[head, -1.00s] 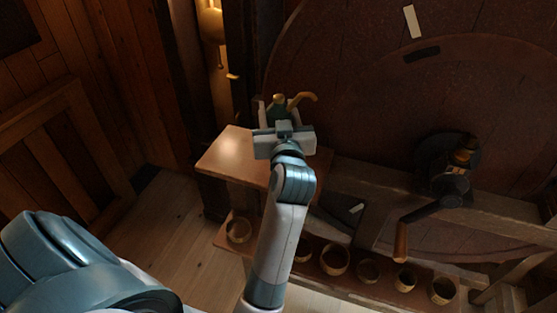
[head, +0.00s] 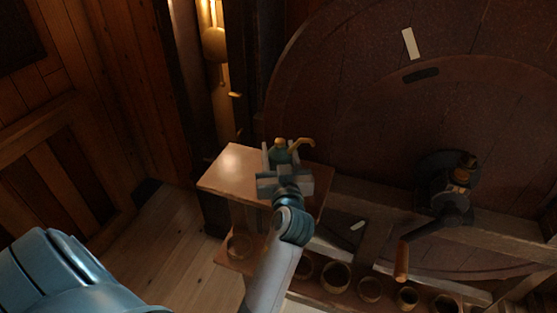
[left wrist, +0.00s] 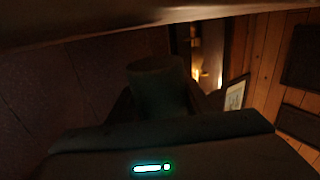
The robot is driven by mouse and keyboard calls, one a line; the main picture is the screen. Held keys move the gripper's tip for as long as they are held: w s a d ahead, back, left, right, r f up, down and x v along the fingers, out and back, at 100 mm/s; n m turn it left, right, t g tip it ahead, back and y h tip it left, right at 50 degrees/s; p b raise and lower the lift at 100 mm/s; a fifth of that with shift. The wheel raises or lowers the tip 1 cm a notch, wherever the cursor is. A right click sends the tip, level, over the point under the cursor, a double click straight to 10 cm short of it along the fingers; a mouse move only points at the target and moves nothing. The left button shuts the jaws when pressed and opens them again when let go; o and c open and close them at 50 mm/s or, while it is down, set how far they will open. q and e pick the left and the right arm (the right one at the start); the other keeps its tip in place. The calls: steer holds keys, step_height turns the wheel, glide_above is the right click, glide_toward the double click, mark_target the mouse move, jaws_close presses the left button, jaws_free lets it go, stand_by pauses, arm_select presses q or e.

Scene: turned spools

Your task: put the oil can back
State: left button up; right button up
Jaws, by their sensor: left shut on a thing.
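The oil can (head: 281,156) is small and green with a brass-coloured curved spout. It looks upright at the right part of a small wooden shelf (head: 228,169) in the head view. My left gripper (head: 279,160) is shut on it from the near side. I cannot tell whether the can's base touches the shelf top. In the left wrist view the can (left wrist: 158,85) is a dark round shape between the fingers, and its details are lost in shadow. My right gripper is not in view.
A large dark wheel (head: 345,95) fills the back right. A crank with a wooden handle (head: 402,260) stands out at the right. A lower shelf holds several round rings or cups (head: 335,276). A warm lamp (head: 214,44) hangs behind. The shelf's left part is bare.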

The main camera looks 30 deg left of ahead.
arm_select(q)
steer(key=shift+f, duration=1.55)
steer(key=shift+f, duration=0.15)
steer(key=o, duration=0.6)
steer(key=shift+f, duration=0.1)
steer(key=o, duration=0.5)
